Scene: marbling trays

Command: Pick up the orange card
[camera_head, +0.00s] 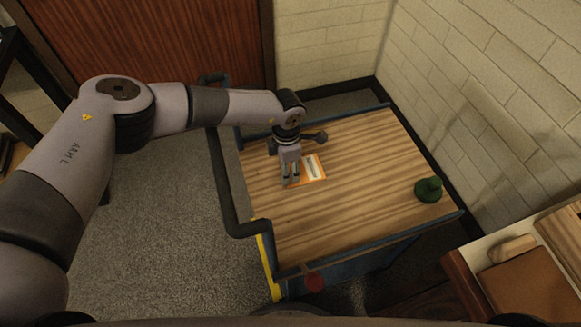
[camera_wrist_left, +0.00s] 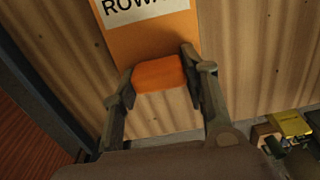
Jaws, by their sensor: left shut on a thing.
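The orange card (camera_head: 313,170) lies on the wooden top of a cart, with a white label on it. In the left wrist view the card (camera_wrist_left: 150,40) shows at the top with its label, which reads "ROWA" before being cut off. A raised orange block (camera_wrist_left: 158,74) stands at the card's near end, between my fingertips. My left gripper (camera_head: 291,179) is down at the card's left side and is shut on this orange block, one finger on each side. I cannot tell whether the card is clear of the wood. My right gripper is not in view.
The cart's wooden top (camera_head: 365,150) is mostly bare around the card. A dark green object (camera_head: 429,189) stands near its right edge. A brick wall (camera_head: 500,90) rises behind. Bottom right, another surface holds a brown board (camera_head: 530,290).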

